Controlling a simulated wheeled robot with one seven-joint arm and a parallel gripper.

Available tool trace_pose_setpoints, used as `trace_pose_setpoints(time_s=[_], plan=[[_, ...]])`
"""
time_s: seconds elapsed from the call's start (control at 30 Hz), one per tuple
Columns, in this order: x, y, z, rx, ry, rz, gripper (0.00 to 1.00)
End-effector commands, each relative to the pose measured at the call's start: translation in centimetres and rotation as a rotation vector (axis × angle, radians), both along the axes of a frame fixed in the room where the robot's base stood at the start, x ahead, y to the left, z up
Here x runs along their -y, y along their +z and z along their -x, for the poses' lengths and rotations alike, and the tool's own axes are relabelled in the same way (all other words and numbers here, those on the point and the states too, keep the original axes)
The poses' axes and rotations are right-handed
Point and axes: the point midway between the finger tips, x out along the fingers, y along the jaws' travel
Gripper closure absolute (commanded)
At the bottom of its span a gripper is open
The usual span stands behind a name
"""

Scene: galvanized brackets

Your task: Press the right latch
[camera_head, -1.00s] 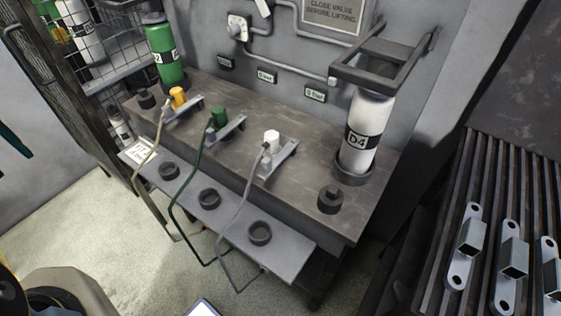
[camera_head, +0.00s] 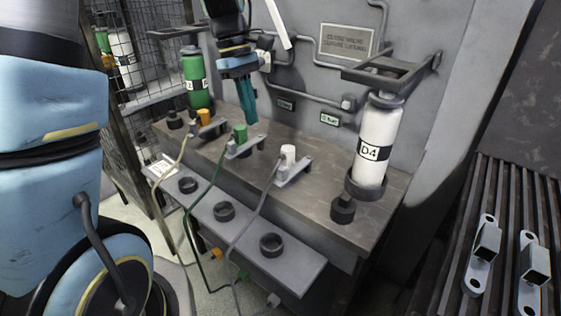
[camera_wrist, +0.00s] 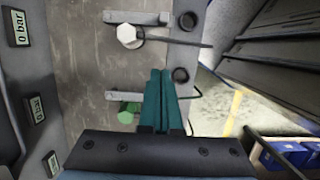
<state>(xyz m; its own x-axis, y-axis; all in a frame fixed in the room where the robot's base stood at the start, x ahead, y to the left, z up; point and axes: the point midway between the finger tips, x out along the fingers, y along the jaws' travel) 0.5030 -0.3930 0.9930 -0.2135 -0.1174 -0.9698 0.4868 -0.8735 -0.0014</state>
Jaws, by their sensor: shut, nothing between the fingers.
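No part carries a readable latch label. A short dark notched knob (camera_head: 343,210) stands on the bench's right end, in front of the white cylinder D4 (camera_head: 382,135). A similar dark knob (camera_head: 174,120) stands at the left end near the green cylinder (camera_head: 194,82). A dark bracket frame (camera_head: 390,78) surrounds the top of D4. My gripper (camera_head: 248,112) points down above the bench, behind the green-capped fitting and well left of D4. Its teal fingers are shut and empty; they also show in the wrist view (camera_wrist: 163,100).
Orange (camera_head: 204,117), green (camera_head: 240,133) and white (camera_head: 288,153) capped fittings with hoses line the bench (camera_head: 322,172). Dark rings sit on the lower shelf (camera_head: 297,268). Metal brackets (camera_head: 484,255) lie on a slatted rack at right. Wall gauges and pipes stand behind my gripper.

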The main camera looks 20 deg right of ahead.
Motion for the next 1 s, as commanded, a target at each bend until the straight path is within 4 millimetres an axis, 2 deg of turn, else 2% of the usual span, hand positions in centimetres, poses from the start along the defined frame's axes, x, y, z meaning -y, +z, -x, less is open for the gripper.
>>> trace_pose_setpoints(time_s=[0.27, 0.37, 0.73, 1.0], plan=[[0.1, -0.9, 0.2, 0.0, -0.001, -0.001, 1.0], [0.2, -2.4, 0.6, -0.003, -0.003, -0.002, 1.0], [1.1, -9.7, 2.2, -0.004, -0.001, -0.002, 1.0], [2.8, -9.6, 5.1, 0.001, -0.004, 0.0, 1.0]])
